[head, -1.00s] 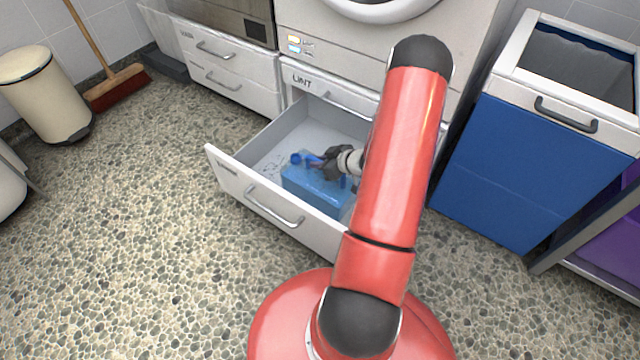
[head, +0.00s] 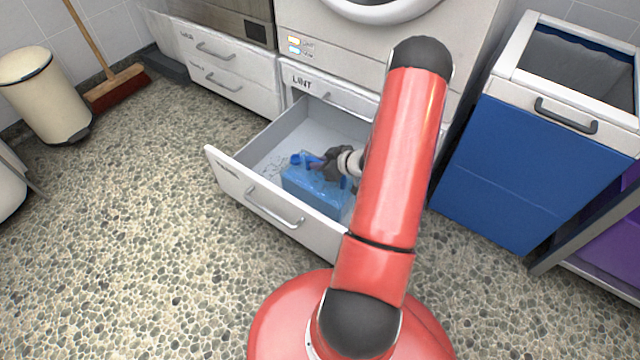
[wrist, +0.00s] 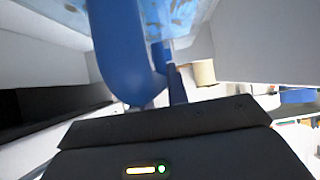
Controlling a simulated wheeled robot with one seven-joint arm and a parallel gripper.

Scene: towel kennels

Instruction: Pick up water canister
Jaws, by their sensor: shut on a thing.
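The water canister (head: 312,190) is a translucent blue container with a darker blue cap and handle on top. It is inside the open drawer (head: 232,176), near the drawer's front panel. My gripper (head: 318,163) is at the top of the canister, shut on its handle. In the wrist view the thick blue handle (wrist: 124,45) fills the upper middle, close against my gripper (wrist: 160,95). The pale blue body (wrist: 188,18) shows behind it. My arm hides the right part of the drawer, and I cannot tell if the canister's base touches the drawer floor.
The drawer sits below a white machine (head: 375,45). A blue-fronted bin (head: 535,165) stands at the right. A cream pedal bin (head: 42,95) and a broom (head: 115,88) are at the back left. The pebbled floor at the left is clear.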

